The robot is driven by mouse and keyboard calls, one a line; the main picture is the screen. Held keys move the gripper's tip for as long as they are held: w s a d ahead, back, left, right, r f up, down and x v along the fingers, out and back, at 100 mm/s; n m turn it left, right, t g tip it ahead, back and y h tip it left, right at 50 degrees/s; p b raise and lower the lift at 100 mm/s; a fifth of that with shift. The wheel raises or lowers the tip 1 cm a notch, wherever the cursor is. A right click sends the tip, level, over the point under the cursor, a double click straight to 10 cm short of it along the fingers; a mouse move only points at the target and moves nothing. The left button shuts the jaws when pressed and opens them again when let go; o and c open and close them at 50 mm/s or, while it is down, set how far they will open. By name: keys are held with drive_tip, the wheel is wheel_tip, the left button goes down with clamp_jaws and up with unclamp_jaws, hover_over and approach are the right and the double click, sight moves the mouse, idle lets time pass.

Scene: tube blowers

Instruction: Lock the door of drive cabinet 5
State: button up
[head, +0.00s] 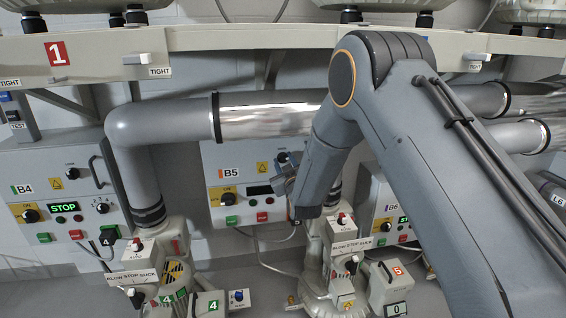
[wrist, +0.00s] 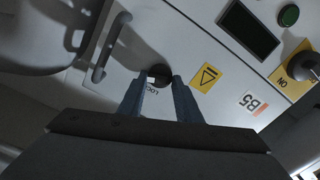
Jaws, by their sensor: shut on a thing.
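Drive cabinet B5 (head: 232,173) is the grey box in the middle of the head view, with an orange-marked B5 label that also shows in the wrist view (wrist: 253,104). Its black round lock knob (wrist: 159,71) sits on the cabinet front, with a LOCK label beside it, upside down in the wrist view. My gripper (wrist: 158,88) is shut on this knob, one finger on each side. In the head view my gripper (head: 287,180) is at the cabinet's right part, and my wrist hides the handle there. The door handle (wrist: 98,74) shows left of the knob in the wrist view.
B5's display (head: 259,190) is dark. Cabinet B4 (head: 40,178) at left shows STOP; cabinet B6 (head: 385,200) is partly behind my arm. A large pipe (head: 160,122) and shelf (head: 90,50) run above. Blowers (head: 170,270) with switch boxes stand in front.

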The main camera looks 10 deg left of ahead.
drive_tip(key=n, duration=0.4)
drive_tip(key=shift+w+d+r, duration=0.25)
drive_tip(key=shift+d, duration=0.05)
drive_tip(key=n+p, duration=0.1)
drive_tip(key=n, duration=0.4)
drive_tip(key=shift+a+r, duration=0.1)
drive_tip(key=shift+r, duration=0.05)
drive_tip(key=shift+s+a+r+n, duration=0.1)
drive_tip(key=shift+a+n, duration=0.1)
drive_tip(key=shift+n, duration=0.8)
drive_tip(key=shift+a+n, duration=0.15)
drive_tip(key=shift+n, duration=0.85)
drive_tip(key=o, duration=0.8)
drive_tip(key=shift+o, duration=0.3)
drive_tip(key=shift+s, duration=0.1)
drive_tip(key=shift+s+f, duration=0.1)
drive_tip(key=shift+f, duration=0.25)
drive_tip(key=v, duration=0.7)
drive_tip(key=shift+s, duration=0.35)
